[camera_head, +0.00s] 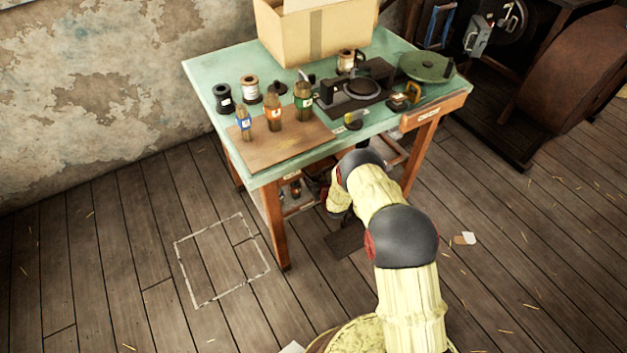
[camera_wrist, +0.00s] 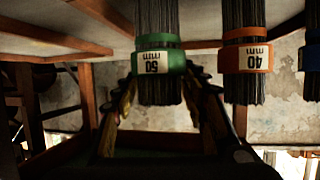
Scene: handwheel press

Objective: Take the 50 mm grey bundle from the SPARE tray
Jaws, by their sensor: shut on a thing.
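In the wrist view, the grey bundle (camera_wrist: 158,20) with a green band marked 50 mm, its label upside down, is between the two fingers of my gripper (camera_wrist: 161,92). The gripper is shut on it. A second grey bundle (camera_wrist: 243,18) with an orange band marked 40 mm is just to its right, apart from it. In the head view my arm reaches under the front of the green table, and the gripper is hidden. I cannot make out the SPARE tray's label in either view.
A blue-banded bundle (camera_wrist: 312,85) is cut off at the right edge of the wrist view. On the green tabletop (camera_head: 215,75) are a wooden board (camera_head: 280,148) with several banded bundles, a cardboard box (camera_head: 318,35) and a black press (camera_head: 345,88). Table legs (camera_head: 272,225) stand close by my arm.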

